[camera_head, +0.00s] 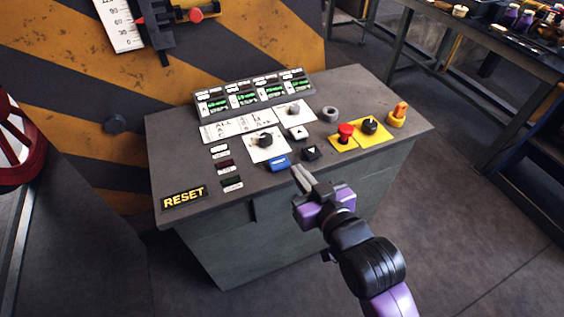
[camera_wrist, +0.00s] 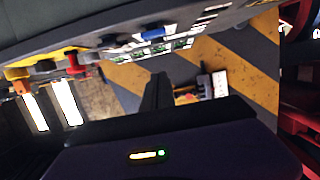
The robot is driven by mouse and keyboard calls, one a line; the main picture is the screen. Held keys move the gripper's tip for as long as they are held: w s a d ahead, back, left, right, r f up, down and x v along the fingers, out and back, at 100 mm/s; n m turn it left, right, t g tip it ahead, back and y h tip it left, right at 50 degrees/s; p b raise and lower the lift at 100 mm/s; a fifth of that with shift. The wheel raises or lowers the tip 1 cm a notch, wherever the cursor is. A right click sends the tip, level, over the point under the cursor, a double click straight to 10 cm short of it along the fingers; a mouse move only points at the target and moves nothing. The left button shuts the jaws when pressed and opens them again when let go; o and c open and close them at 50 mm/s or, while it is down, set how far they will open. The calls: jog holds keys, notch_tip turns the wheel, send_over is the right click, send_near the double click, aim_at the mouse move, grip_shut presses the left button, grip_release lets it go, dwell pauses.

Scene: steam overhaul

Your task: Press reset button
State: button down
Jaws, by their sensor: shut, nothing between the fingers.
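A yellow-lettered RESET plate (camera_head: 184,197) lies at the front left corner of the grey console (camera_head: 355,85). A blue push button (camera_head: 279,163) sits near the console's front edge; whether the plate belongs to it I cannot tell. The blue button also shows at the top of the wrist view (camera_wrist: 152,34). My gripper (camera_head: 299,174) is shut and empty, just in front of the console's front edge, a little right of the blue button and apart from it. Its closed fingers (camera_wrist: 158,88) point ahead in the wrist view.
A red mushroom button (camera_head: 346,130), a black knob (camera_head: 369,125) and an orange switch (camera_head: 399,111) stand on the console's right. A selector knob (camera_head: 265,140) sits behind the blue button. A row of green displays (camera_head: 245,97) lines the back. A workbench (camera_head: 470,45) stands beyond.

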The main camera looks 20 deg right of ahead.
jog(key=p, duration=0.2)
send_over(279, 163)
jog(key=v, duration=0.2)
notch_tip(279, 163, down, 3)
jog(key=shift+w+d+r, duration=0.1)
jog(key=shift+w+r, duration=0.05)
notch_tip(279, 163, down, 3)
jog(key=shift+r, duration=0.15)
jog(key=shift+f, duration=0.75)
